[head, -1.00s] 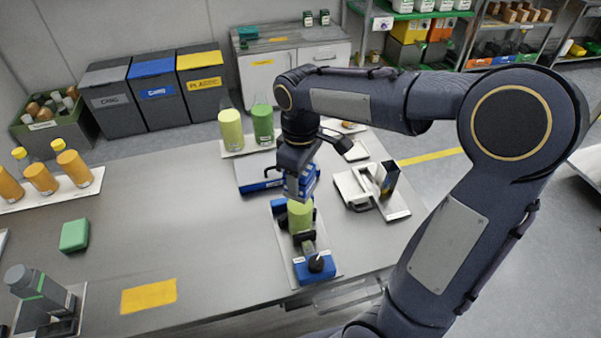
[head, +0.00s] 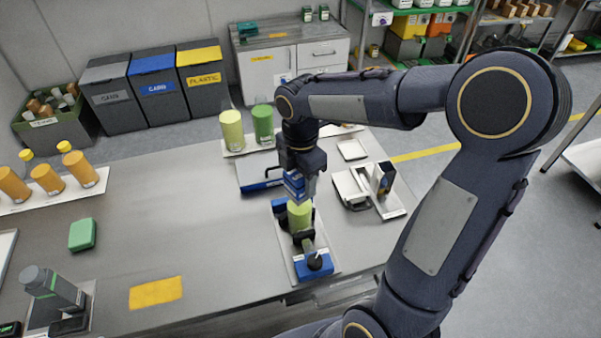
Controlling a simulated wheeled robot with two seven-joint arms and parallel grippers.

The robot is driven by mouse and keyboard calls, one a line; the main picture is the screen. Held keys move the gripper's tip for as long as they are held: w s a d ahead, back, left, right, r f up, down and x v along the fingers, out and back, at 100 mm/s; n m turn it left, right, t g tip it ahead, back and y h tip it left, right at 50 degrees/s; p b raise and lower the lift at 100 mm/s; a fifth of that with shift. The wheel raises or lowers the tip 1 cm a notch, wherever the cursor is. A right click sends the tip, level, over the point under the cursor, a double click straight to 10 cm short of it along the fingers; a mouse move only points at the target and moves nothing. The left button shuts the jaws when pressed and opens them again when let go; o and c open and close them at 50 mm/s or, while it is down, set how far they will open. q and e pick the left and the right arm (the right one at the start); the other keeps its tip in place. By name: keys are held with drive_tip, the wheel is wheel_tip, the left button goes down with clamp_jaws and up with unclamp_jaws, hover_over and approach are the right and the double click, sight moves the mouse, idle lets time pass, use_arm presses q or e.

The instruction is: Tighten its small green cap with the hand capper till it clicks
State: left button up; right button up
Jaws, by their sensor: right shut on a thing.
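A yellow-green bottle (head: 299,217) stands upright in a blue and black clamp fixture (head: 314,266) on a pale base plate near the table's front edge. My right gripper (head: 296,186) points down right above the bottle. It is shut on a blue and grey tool that looks like the hand capper (head: 294,181), lined up over the bottle's top. The small green cap is hidden under the tool and gripper, and I cannot tell whether they touch. My left gripper is out of view.
A yellow-green and a green container (head: 263,124) stand behind on a white tray. A blue flat device (head: 253,177) lies behind-left of the fixture, a white device (head: 352,188) to its right. A green block (head: 82,234) and yellow mat (head: 156,293) lie left; table between is clear.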

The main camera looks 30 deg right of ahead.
drive_tip(key=shift+w+f, duration=0.1)
drive_tip(key=shift+f, duration=0.1)
idle(0.5)
drive_tip(key=m, duration=0.6)
drive_tip(key=shift+b, duration=0.3)
drive_tip(key=shift+m, duration=0.7)
drive_tip(key=m, duration=0.7)
drive_tip(key=shift+r, duration=0.2)
